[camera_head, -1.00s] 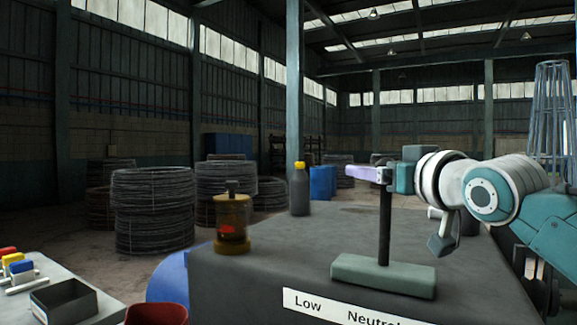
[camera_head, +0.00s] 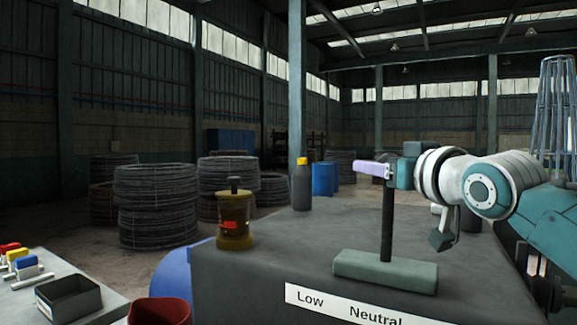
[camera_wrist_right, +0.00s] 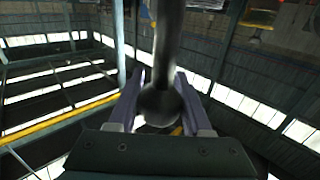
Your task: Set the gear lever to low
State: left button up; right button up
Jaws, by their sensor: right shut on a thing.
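The gear lever is a dark post (camera_head: 388,220) rising nearly upright from a grey-green block (camera_head: 370,268) on the dark cabinet top. A white label (camera_head: 335,302) on the cabinet's front edge reads "Low" at left and "Neutral" to its right; the lever stands behind the "Neutral" side. My right gripper (camera_head: 374,168) is at the lever's top, its pale purple fingers shut on it. In the right wrist view the lever's round dark knob (camera_wrist_right: 160,103) sits between the two fingers. The fingers partly hide the lever's top in the head view. My left gripper is not in view.
A dark bottle with a yellow cap (camera_head: 301,186) and an amber glass oiler (camera_head: 235,215) stand on the cabinet's left part. A red bin (camera_head: 160,311) and a table with a dark tray (camera_head: 69,298) are at lower left.

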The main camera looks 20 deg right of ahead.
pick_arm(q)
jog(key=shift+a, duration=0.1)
pick_arm(e)
grip_shut()
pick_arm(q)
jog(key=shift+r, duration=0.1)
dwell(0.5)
